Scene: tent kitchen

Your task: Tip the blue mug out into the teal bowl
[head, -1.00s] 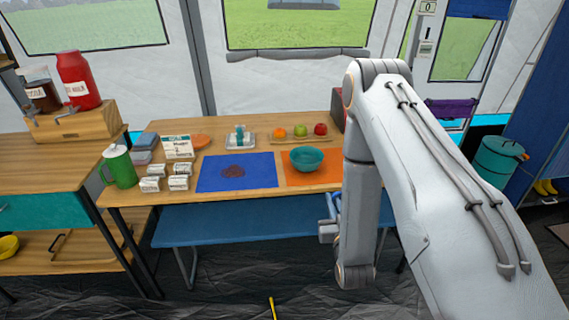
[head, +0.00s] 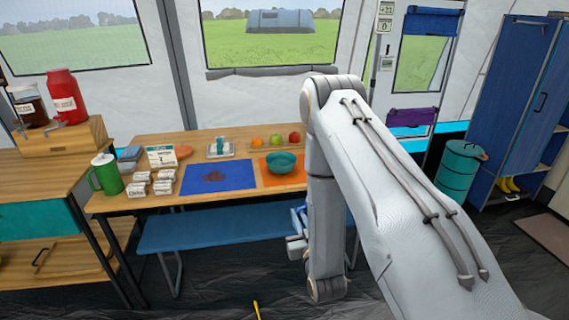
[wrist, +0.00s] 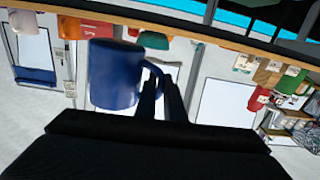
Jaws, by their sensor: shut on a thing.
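The blue mug (wrist: 115,75) fills the middle left of the wrist view, with its handle towards the right. My gripper (wrist: 160,98) is shut on that handle. In the head view only a blue sliver of the mug (head: 301,214) shows beside my arm, and my gripper (head: 296,246) is mostly hidden there. The teal bowl (head: 282,163) stands on the orange mat (head: 270,179) on the table, to the left of my arm. The mug is low in front of the table, apart from the bowl. Its contents are not visible.
A green pitcher (head: 106,175) and several small boxes (head: 152,183) stand at the table's left. A blue bench (head: 215,228) runs along the front.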

